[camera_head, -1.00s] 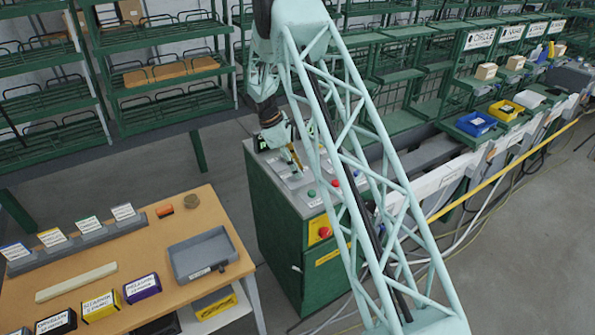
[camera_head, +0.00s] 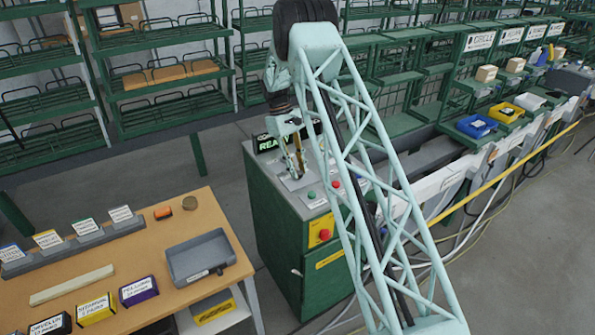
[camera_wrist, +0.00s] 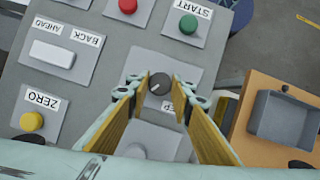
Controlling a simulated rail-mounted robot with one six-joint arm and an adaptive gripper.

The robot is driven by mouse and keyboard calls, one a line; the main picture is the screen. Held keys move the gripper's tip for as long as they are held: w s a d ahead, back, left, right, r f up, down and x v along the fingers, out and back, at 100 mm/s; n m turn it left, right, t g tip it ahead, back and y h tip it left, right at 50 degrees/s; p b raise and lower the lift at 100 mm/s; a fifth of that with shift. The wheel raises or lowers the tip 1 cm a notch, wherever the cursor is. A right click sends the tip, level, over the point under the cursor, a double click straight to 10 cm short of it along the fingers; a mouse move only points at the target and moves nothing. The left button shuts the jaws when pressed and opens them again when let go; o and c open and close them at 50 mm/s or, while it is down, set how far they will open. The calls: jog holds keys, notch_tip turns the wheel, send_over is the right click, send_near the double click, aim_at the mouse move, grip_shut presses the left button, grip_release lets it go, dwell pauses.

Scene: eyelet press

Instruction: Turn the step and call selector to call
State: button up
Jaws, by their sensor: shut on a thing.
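The selector is a dark round knob (camera_wrist: 159,82) on a grey plate of the control panel, in the middle of the wrist view. A short pale mark on it points to the lower left of the picture. A label partly hidden by a finger shows only "EP". My gripper (camera_wrist: 157,90) has its two yellow-lined fingers closed in on the knob from both sides. In the head view my gripper (camera_head: 299,174) reaches down to the top of the green cabinet (camera_head: 276,236). The knob cannot be made out there, and no "call" label is readable.
Close by are a green START button (camera_wrist: 188,24), a red button (camera_wrist: 128,5), a white AHEAD/BACK switch (camera_wrist: 52,54) and a yellow ZERO button (camera_wrist: 31,122). A display (camera_head: 270,143) stands at the panel's back. A wooden table (camera_head: 150,262) with a grey tray (camera_head: 201,257) is to the left.

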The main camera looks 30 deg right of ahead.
dwell(0.3)
jog(key=o, duration=0.8)
jog(key=shift+o, duration=0.2)
jog(key=v, duration=1.2)
jog(key=shift+d+r, duration=0.1)
dwell(0.4)
